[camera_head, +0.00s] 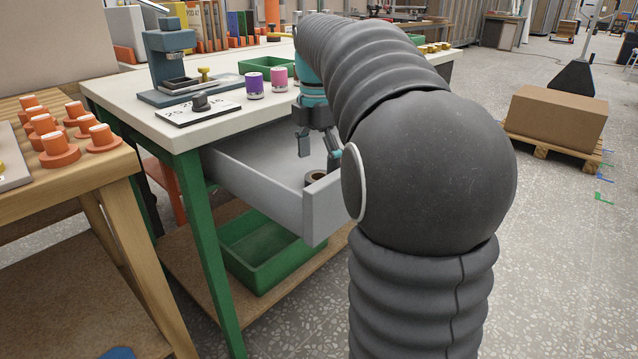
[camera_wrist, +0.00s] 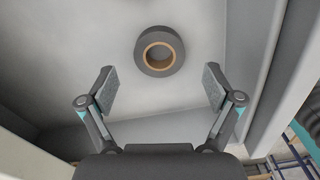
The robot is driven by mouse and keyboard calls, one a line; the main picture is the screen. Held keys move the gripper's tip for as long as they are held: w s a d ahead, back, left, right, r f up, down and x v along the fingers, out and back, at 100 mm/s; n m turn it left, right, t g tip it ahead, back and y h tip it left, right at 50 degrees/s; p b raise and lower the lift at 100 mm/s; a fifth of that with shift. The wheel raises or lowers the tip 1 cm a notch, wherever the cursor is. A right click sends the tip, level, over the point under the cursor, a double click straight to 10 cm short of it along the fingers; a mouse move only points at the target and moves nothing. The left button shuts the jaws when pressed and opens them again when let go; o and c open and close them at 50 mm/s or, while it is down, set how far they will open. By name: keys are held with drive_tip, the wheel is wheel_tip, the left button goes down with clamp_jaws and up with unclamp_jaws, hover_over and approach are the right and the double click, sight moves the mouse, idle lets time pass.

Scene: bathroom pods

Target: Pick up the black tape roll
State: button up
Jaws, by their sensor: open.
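The black tape roll (camera_wrist: 159,51) lies flat in the open grey drawer (camera_head: 266,185), with its tan core facing up. In the head view the tape roll (camera_head: 316,177) is partly hidden behind the drawer's front panel. My gripper (camera_wrist: 158,88) is open and empty above the drawer. In the wrist view the tape roll is beyond the fingertips, near the middle between them, and apart from both. In the head view my gripper (camera_head: 318,150) hangs over the drawer, its fingers pointing down; my arm hides part of the drawer's right side.
The white worktop (camera_head: 225,122) above the drawer holds a blue-grey press (camera_head: 170,60), a purple can (camera_head: 254,85) and a pink can (camera_head: 279,79). A green bin (camera_head: 262,250) sits below the drawer. The drawer walls (camera_wrist: 262,60) stand close to the gripper.

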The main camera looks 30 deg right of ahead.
sight(319, 176)
drive_tip(key=f, duration=0.3)
drive_tip(key=shift+d+f, duration=0.15)
drive_tip(key=shift+d, duration=0.05)
drive_tip(key=c, duration=1.1)
